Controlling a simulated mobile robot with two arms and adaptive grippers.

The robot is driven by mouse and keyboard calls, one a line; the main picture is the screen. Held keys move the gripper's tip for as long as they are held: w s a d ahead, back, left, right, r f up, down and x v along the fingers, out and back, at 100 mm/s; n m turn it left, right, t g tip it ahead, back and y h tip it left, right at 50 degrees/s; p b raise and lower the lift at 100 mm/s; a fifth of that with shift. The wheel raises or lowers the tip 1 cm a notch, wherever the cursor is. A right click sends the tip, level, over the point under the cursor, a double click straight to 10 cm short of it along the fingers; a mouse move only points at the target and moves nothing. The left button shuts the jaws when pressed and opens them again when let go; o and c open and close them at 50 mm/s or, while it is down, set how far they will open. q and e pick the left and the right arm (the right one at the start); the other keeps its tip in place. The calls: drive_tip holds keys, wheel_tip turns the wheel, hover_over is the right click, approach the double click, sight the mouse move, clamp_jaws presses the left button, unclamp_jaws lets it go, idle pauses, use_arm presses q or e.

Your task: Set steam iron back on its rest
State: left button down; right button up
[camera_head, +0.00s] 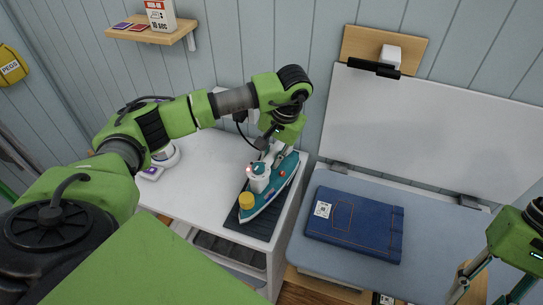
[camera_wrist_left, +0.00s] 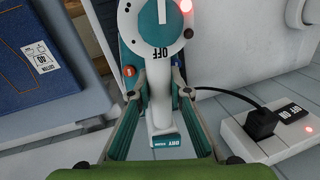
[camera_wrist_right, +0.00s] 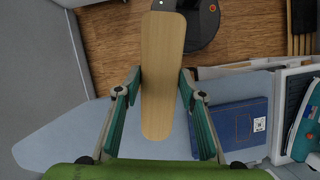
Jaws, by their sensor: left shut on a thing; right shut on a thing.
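The teal and white steam iron (camera_head: 281,186) is over a dark ribbed rest (camera_head: 246,229) on the white cabinet top, by its right edge. It looks level and close to the rest; I cannot tell whether its whole sole touches. My left gripper (camera_head: 276,157) is above it, shut on its white handle. In the left wrist view, the iron's dial (camera_wrist_left: 160,35) shows OFF, with a red light beside it. My right gripper (camera_wrist_right: 161,78) is shut on a flat pale wooden board (camera_wrist_right: 163,70), away at the right in the head view.
A blue ironing surface (camera_head: 430,235) with folded jeans (camera_head: 355,222) lies right of the iron. A white raised lid (camera_head: 420,130) stands behind it. A plugged-in black cord (camera_wrist_left: 262,125) runs near the iron. The white top (camera_head: 205,175) has free room left of the iron.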

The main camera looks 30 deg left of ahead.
drive_tip(key=shift+f, duration=0.1)
use_arm(q)
drive_tip(key=c, duration=1.9)
unclamp_jaws()
drive_tip(key=shift+o, duration=0.4)
use_arm(e)
drive_tip(key=shift+s, duration=0.1)
use_arm(q)
drive_tip(key=shift+s+f, duration=0.1)
drive_tip(key=v, duration=1.2)
